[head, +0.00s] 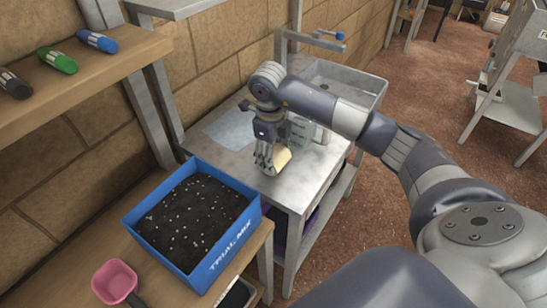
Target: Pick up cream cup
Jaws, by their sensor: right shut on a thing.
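The cream cup (281,160) is at my right gripper (268,160), low over the front part of the grey metal table (305,185). The fingers point down and are shut on the cup, partly covering its left side. The cup looks tilted, and I cannot tell if it touches the table top. My left gripper is not in view.
A blue box of dark soil (222,258) and a pink scoop (114,281) are on the wooden bench (75,270) at left. A sink basin (350,82) is behind my right arm. Several coloured tubes (56,59) lie on the upper shelf.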

